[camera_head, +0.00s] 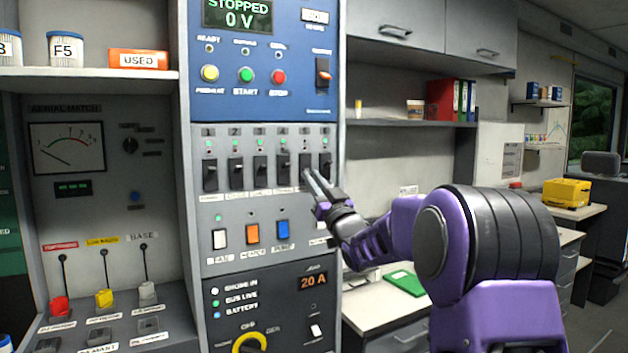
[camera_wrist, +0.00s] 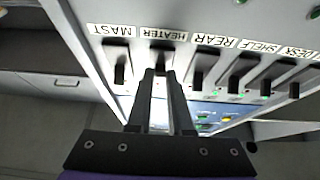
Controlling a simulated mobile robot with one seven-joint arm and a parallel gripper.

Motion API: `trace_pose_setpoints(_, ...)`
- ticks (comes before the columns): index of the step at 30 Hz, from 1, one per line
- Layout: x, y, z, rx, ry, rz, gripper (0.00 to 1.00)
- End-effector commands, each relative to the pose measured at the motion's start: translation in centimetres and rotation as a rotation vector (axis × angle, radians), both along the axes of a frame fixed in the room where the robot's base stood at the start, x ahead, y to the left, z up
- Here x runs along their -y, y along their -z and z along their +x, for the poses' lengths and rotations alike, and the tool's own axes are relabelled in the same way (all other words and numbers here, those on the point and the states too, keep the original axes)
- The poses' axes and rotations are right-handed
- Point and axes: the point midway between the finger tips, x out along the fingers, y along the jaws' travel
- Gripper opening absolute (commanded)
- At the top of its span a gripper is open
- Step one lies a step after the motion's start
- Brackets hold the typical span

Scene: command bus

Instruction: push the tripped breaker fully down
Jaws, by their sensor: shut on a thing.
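A row of black breakers runs across the grey panel (camera_head: 265,135), numbered from 1 at the left. The fifth breaker (camera_head: 305,165) is labelled HEATER in the wrist view (camera_wrist: 162,56), where labels appear upside down. My gripper (camera_head: 311,177) is at this breaker from the lower right, and its two fingers (camera_wrist: 160,74) are closed on the lever. The fingers cover part of the lever, so its exact position is hard to tell. The MAST breaker (camera_wrist: 120,72) and the REAR breaker (camera_wrist: 198,75) stand close on either side, apart from the fingers.
Below the breakers are white, orange and blue rocker switches (camera_head: 252,234). Above is a blue control panel (camera_head: 262,95) with buttons and a display reading STOPPED 0 V. A desk (camera_head: 365,310) with a green folder (camera_head: 405,282) lies to the right.

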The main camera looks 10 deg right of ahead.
Motion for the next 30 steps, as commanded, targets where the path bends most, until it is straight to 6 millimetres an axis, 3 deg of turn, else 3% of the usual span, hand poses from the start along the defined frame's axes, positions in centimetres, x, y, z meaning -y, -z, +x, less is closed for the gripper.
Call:
trace_pose_setpoints(12, 0.00, -0.08, 0.02, 0.010, 0.000, 0.003, 0.00)
trace_pose_setpoints(13, 0.00, -0.08, 0.02, 0.010, 0.000, 0.003, 0.22)
trace_pose_setpoints(18, -0.01, -0.05, 0.02, 0.010, 0.000, 0.003, 0.49)
trace_pose_setpoints(30, 0.22, 0.37, -0.64, 0.008, 0.000, 0.002, 0.49)
